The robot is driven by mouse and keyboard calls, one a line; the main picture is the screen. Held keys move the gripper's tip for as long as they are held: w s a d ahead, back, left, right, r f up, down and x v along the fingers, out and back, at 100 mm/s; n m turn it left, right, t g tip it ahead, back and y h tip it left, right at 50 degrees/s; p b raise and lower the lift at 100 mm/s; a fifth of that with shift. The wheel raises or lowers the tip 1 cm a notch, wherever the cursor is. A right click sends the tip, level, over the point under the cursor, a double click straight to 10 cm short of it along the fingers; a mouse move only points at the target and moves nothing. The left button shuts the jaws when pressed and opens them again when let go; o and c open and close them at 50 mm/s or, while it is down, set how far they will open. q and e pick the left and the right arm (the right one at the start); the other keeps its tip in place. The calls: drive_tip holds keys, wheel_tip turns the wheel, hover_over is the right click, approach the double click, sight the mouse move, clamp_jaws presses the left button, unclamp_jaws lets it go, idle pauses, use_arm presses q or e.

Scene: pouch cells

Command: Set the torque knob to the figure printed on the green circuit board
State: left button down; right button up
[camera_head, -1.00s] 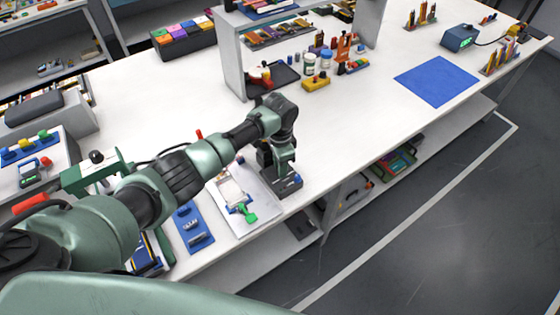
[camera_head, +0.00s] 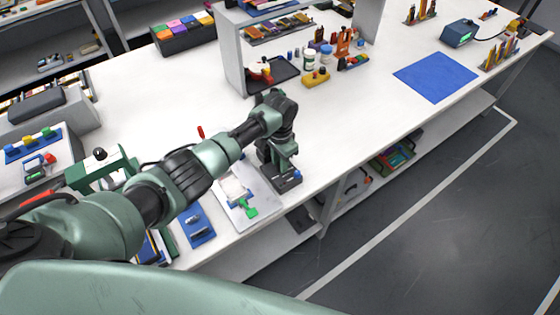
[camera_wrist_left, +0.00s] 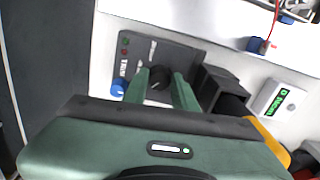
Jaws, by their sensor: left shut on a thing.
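A dark grey control box (camera_head: 290,182) stands near the table's front edge in the head view. In the left wrist view the same box (camera_wrist_left: 188,55) shows a red and a green light, a blue knob (camera_wrist_left: 118,88) and a dark knob (camera_wrist_left: 159,76). My left gripper (camera_wrist_left: 160,92) has its two green fingers on either side of the dark knob and is shut on it. The knob's setting and the small print cannot be read. In the head view my left gripper (camera_head: 279,163) is over the box. I cannot pick out the green circuit board. My right gripper is out of view.
A meter with a green display (camera_wrist_left: 281,102) lies beside the box. A pale plate with a green clamp (camera_head: 249,208) and a blue tray (camera_head: 198,229) are left of the box. A blue mat (camera_head: 436,77) lies at right. The table between is mostly clear.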

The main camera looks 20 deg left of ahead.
use_arm(q)
drive_tip(key=c, duration=1.1)
unclamp_jaws()
drive_tip(key=shift+r+b, duration=0.5)
drive_tip(key=shift+r, duration=3.45)
